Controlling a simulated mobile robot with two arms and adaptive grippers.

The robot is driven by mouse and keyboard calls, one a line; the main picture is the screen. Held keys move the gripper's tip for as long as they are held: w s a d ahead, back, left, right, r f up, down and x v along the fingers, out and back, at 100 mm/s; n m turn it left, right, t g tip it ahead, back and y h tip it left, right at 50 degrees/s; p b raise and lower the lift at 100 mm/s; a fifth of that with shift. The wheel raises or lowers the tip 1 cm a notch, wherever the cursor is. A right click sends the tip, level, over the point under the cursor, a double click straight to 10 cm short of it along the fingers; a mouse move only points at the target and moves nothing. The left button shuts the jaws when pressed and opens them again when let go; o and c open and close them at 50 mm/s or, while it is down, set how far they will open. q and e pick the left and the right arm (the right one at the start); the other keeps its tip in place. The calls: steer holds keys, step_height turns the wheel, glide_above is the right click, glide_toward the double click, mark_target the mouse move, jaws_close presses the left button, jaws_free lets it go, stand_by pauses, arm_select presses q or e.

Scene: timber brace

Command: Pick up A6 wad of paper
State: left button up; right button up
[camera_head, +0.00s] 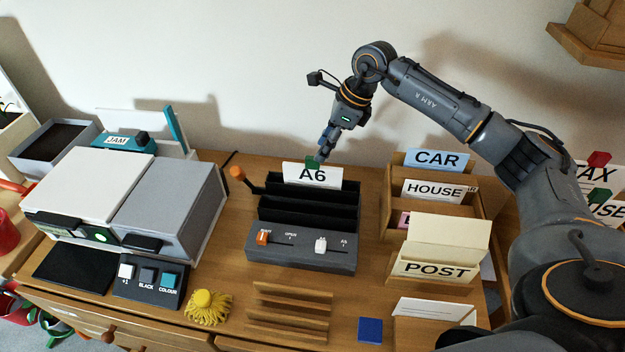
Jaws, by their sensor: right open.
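A white card or paper wad marked A6 (313,177) stands upright at the back of a dark slotted holder (300,258) in the middle of the desk. My right gripper (326,150) reaches down from above, just behind and above the top edge of the A6 paper. It is open, and its fingers are small and seen side-on. A small green piece (312,162) shows at the paper's top edge by the fingertips; I cannot tell whether it belongs to the gripper. No grip on the paper shows. My left gripper is not in view.
A white and grey machine (165,195) stands left. Wooden card holders with CAR (436,159), HOUSE (433,191) and POST (435,270) cards stand right. An orange-knobbed lever (238,173) rises beside the holder. A yellow brush (207,306) and a blue block (370,329) lie in front.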

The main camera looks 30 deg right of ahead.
mark_target(313, 166)
steer(key=shift+x, duration=1)
steer(key=shift+p+x, duration=0.75)
steer(key=shift+x, duration=1.85)
steer(key=shift+w, duration=0.15)
jaws_close()
